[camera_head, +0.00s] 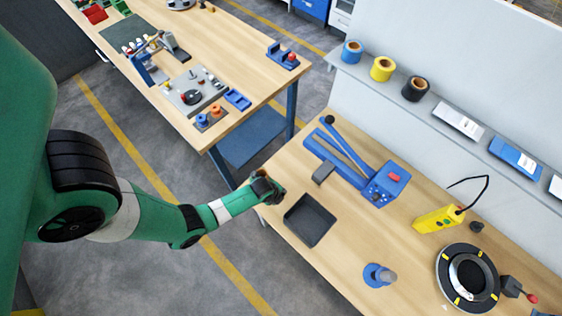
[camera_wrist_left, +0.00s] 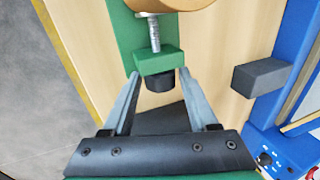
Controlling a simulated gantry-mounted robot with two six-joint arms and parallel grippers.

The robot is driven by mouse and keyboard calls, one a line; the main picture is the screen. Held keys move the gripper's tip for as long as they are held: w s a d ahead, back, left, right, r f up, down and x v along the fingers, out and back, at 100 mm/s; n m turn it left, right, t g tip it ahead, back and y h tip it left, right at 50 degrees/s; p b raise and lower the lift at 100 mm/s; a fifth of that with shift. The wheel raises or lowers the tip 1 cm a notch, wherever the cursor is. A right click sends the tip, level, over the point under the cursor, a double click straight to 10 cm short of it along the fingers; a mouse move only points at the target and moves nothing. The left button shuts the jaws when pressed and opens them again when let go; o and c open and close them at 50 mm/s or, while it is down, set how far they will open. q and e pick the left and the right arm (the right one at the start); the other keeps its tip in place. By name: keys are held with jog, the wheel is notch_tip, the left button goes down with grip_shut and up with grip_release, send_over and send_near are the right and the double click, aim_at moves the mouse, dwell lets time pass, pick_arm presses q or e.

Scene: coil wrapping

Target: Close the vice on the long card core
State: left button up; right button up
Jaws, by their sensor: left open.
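The vice (camera_wrist_left: 156,62) is green, with a threaded metal screw and a black knob (camera_wrist_left: 160,80) at its near end in the left wrist view. A tan rounded piece, which looks like the card core (camera_wrist_left: 178,5), is cut off by the top edge above the screw. My left gripper (camera_wrist_left: 162,75) is open, its fingertips on either side of the knob, seemingly not touching it. In the head view my left gripper (camera_head: 266,188) is at the bench's left edge and largely hides the vice. My right gripper is not in view.
A black tray (camera_head: 310,220) lies close to the gripper. A blue lever tool (camera_head: 385,185) with a grey block (camera_wrist_left: 262,77) stands behind it. A blue spool stand (camera_head: 378,275), a yellow device (camera_head: 437,219) and a black ring (camera_head: 467,278) are farther right.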

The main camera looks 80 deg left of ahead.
pick_arm(q)
grip_shut()
jog(key=p, duration=0.1)
jog(key=g+p, duration=0.1)
jog(key=p, duration=0.1)
jog(key=shift+w+a+r+h, duration=0.1)
jog(key=shift+w+r+h, duration=0.15)
jog(key=shift+h, duration=0.15)
jog(key=shift+f+g+p, duration=0.1)
jog(key=shift+g+p, duration=0.4)
jog(key=shift+g, duration=0.1)
jog(key=shift+w+a+f+h, duration=0.1)
jog(key=shift+h, duration=0.3)
jog(key=shift+w+f+g, duration=0.1)
jog(key=shift+f+g, duration=0.05)
jog(key=shift+g, duration=0.45)
jog(key=shift+f+g+h+b, duration=0.15)
jog(key=shift+g+h+b, duration=0.3)
jog(key=shift+b, duration=0.45)
jog(key=shift+r+g+h+b, duration=0.2)
jog(key=shift+g+h+b, duration=0.05)
jog(key=shift+b, duration=0.05)
jog(key=shift+r, duration=0.1)
